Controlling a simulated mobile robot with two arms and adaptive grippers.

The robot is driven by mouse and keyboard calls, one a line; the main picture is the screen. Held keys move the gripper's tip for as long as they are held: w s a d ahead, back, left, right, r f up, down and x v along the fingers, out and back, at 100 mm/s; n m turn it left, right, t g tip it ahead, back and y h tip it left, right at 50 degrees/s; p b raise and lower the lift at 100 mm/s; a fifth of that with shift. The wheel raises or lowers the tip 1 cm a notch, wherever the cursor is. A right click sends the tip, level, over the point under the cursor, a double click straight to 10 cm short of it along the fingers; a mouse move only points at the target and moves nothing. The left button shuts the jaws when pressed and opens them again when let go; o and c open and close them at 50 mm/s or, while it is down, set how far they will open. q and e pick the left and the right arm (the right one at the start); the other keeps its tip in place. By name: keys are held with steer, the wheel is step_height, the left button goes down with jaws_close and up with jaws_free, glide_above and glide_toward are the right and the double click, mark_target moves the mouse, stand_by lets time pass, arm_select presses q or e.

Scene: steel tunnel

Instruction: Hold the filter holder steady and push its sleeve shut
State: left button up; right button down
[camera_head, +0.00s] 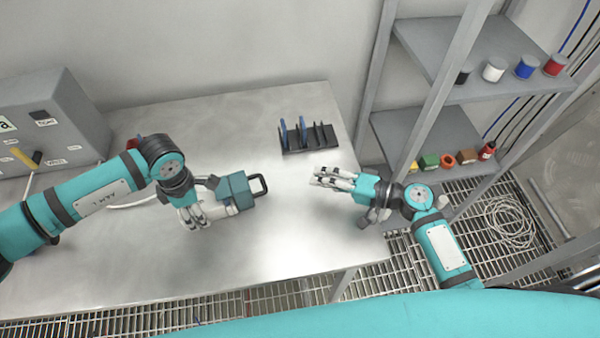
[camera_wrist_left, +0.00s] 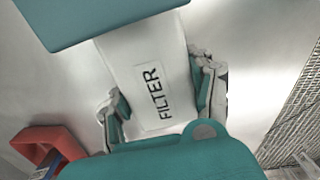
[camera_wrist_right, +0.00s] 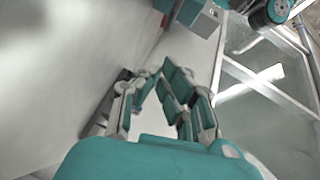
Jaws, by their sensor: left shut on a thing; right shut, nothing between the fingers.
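The filter holder has a white body (camera_wrist_left: 140,50) marked FILTER, a teal sleeve (camera_head: 236,192) and a dark loop handle (camera_head: 259,185) on the sleeve's right end. It is above or on the steel table; I cannot tell which. My left gripper (camera_head: 207,212) is shut on the white body, one finger on each side, as the left wrist view (camera_wrist_left: 160,98) shows. White body shows between the fingers and the sleeve (camera_wrist_left: 95,18). My right gripper (camera_head: 325,178) is shut and empty, right of the handle and apart from it. Its fingertips (camera_wrist_right: 158,73) also show in the right wrist view.
A black rack (camera_head: 308,138) with blue plates stands behind on the steel table (camera_head: 130,265). A grey box (camera_head: 50,120) is at the left. A red object (camera_wrist_left: 40,148) lies near the left gripper. Shelves (camera_head: 480,50) with jars and small blocks stand right.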

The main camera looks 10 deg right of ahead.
steer(key=shift+v, duration=1.05)
arm_select(q)
steer(key=o, duration=1.4)
steer(key=shift+c, duration=0.2)
